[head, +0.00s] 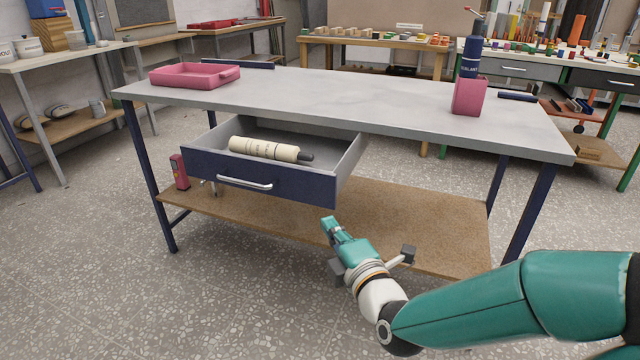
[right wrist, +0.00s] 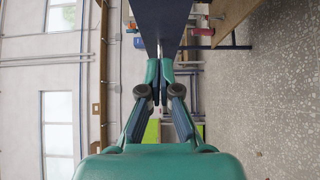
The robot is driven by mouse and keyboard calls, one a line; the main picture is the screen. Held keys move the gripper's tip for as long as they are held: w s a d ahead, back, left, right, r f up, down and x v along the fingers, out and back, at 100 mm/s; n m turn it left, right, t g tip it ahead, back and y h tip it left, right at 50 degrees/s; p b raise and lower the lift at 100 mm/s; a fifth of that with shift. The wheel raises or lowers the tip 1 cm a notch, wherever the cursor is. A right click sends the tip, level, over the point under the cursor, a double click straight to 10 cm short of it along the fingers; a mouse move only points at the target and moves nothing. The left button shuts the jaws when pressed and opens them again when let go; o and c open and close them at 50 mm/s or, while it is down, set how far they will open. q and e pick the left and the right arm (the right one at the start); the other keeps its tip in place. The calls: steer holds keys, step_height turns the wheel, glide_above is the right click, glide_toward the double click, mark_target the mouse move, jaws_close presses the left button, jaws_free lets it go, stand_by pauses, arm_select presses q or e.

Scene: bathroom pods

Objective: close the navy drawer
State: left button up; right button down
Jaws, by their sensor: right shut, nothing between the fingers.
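The navy drawer (head: 255,180) hangs open under the grey-topped table, pulled out toward me. It has a silver bar handle (head: 245,183) on its front. A cream cylinder with a dark end (head: 264,149) lies inside it. My left gripper is not in view.
The table (head: 390,105) bears a pink tray (head: 195,82) at left and a pink holder (head: 469,97) with a dark bottle at right. A wooden lower shelf (head: 420,225) runs beneath, with a small red box (head: 180,172). The speckled floor in front is clear.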

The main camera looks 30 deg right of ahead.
mark_target(315, 186)
steer(key=w+d+p, duration=0.1)
steer(key=w+p, duration=0.1)
steer(key=w, duration=0.1)
steer(key=w+d+p, duration=0.1)
steer(key=w+p, duration=0.1)
steer(key=w, duration=0.1)
steer(key=w+d+p, duration=0.1)
steer(key=w+p, duration=0.1)
steer(key=w, duration=0.2)
steer(key=shift+d+p, duration=0.1)
steer(key=shift+p, duration=0.3)
steer(key=shift+w+d, duration=0.4)
steer(key=shift+d, duration=0.1)
steer(key=shift+d, duration=0.1)
